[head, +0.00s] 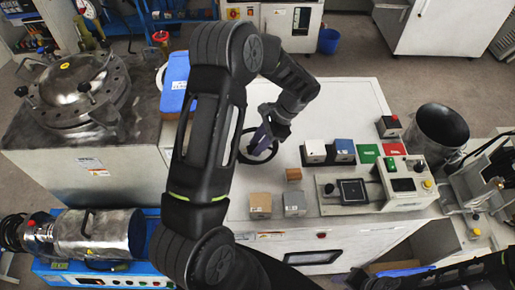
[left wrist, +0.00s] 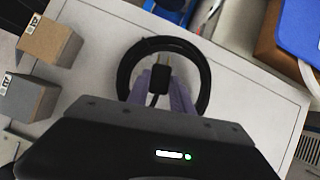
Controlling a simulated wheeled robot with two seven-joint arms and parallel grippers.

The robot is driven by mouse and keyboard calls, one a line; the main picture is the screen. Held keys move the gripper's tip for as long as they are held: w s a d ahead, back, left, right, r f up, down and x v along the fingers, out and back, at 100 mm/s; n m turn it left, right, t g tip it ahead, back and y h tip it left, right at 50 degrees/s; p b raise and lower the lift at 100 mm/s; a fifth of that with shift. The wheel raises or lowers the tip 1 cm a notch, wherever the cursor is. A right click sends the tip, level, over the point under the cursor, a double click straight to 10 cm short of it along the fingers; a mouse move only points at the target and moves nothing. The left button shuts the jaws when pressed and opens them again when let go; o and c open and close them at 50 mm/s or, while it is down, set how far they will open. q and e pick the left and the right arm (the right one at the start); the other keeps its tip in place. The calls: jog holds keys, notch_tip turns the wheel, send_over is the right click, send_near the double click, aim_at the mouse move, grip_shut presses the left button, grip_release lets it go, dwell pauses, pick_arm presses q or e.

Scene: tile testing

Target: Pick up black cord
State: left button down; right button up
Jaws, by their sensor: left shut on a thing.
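The black cord (head: 272,153) is a coiled ring on the white bench top, partly hidden by my left gripper in the head view. In the left wrist view the cord's ring (left wrist: 204,75) surrounds my left gripper's fingertips. My left gripper (head: 262,143) points down at the coil, and in the left wrist view its purple fingers (left wrist: 160,90) are shut on the dark plug part at the ring's middle. I cannot tell whether the cord is clear of the surface. My right gripper is not in view; part of my right arm shows at the bottom right.
The white bench (head: 345,100) has free room behind the coil. Several small blocks stand to the right, among them a tan block (head: 260,205) and a grey block (head: 294,204). A test device (head: 405,185) stands further right. A blue-lidded box (head: 176,80) is at the left.

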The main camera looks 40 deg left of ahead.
pick_arm(q)
notch_tip(320, 180, up, 7)
jog(key=shift+r+b, duration=0.15)
jog(key=shift+b, duration=0.3)
dwell(0.4)
